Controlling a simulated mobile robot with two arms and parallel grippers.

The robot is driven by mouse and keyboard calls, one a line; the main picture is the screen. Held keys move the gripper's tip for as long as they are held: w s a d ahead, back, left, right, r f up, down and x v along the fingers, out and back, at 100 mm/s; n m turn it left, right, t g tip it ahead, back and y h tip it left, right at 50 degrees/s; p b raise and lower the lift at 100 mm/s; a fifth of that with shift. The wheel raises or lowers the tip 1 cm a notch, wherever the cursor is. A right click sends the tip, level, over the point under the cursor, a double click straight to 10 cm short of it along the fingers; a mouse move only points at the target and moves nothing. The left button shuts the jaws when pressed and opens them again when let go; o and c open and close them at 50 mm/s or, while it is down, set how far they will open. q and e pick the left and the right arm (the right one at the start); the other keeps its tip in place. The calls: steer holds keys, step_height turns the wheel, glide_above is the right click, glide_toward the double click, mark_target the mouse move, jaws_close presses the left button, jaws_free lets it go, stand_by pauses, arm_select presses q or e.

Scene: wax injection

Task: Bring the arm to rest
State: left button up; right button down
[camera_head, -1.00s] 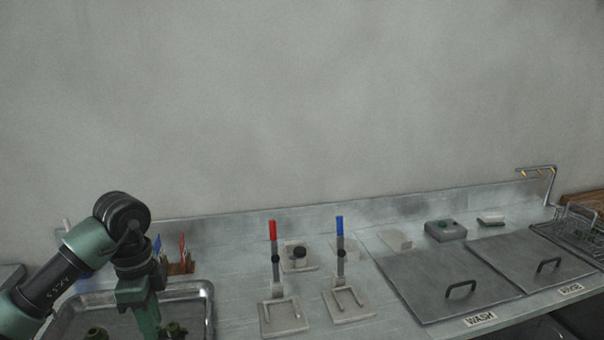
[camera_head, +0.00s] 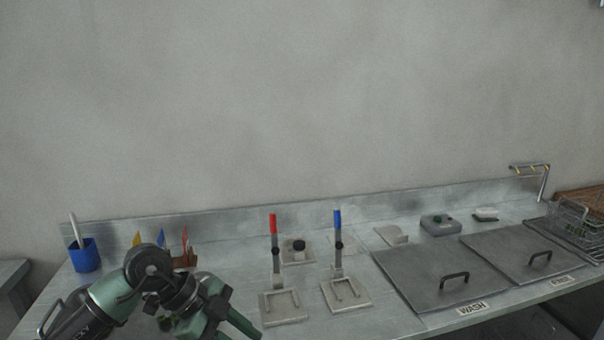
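My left arm comes in at the lower left of the head view, dark and green. It is bent, with its elbow-like joint up and its end pointing down and to the right. My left gripper (camera_head: 232,325) shows only in part at the bottom edge, and its fingertips are cut off or hidden, so its opening cannot be told. No held thing can be made out. My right arm and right gripper are not in view.
On the steel counter stand a red-handled clamp (camera_head: 274,238), a blue-handled clamp (camera_head: 338,236) and a blue cup (camera_head: 85,256). The lidded WASH (camera_head: 425,275) and RINSE (camera_head: 520,250) basins and a wire basket (camera_head: 580,228) are at right.

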arm_select(q)
steer(key=s+d+r+m+h, duration=0.2)
steer(key=s+d+r+h, duration=0.15)
steer(key=d+h, duration=0.4)
steer(key=w+d+r+n+t+h, duration=0.1)
steer(key=d+r+n+t+h, duration=0.3)
steer(key=r+t, duration=0.5)
steer(key=w+a+n+t+y, duration=0.5)
steer(key=a+n+t+y, duration=0.45)
steer(key=n+t, duration=0.2)
steer(key=s+a+f+n+g+y, duration=0.3)
steer(key=a+f+n+g+y, duration=0.2)
steer(key=a+f+n+y, duration=0.7)
steer(key=s+f+m+g+h, duration=0.1)
steer(key=s+f+m+g, duration=0.2)
steer(key=s+f+g, duration=0.6)
steer(key=s+f+m+g+h, duration=0.2)
steer(key=s+f+m+g, duration=0.15)
steer(key=s+f, duration=1.1)
step_height(320, 180, down, 23)
steer(key=s+g, duration=0.1)
steer(key=s, duration=0.2)
steer(key=s+a+f+g, duration=0.1)
steer(key=s+a+f, duration=0.2)
steer(key=s+f, duration=1.3)
steer(key=shift+s+f+g+y, duration=0.25)
steer(key=shift+s+g+y, duration=0.05)
steer(key=shift+s, duration=0.2)
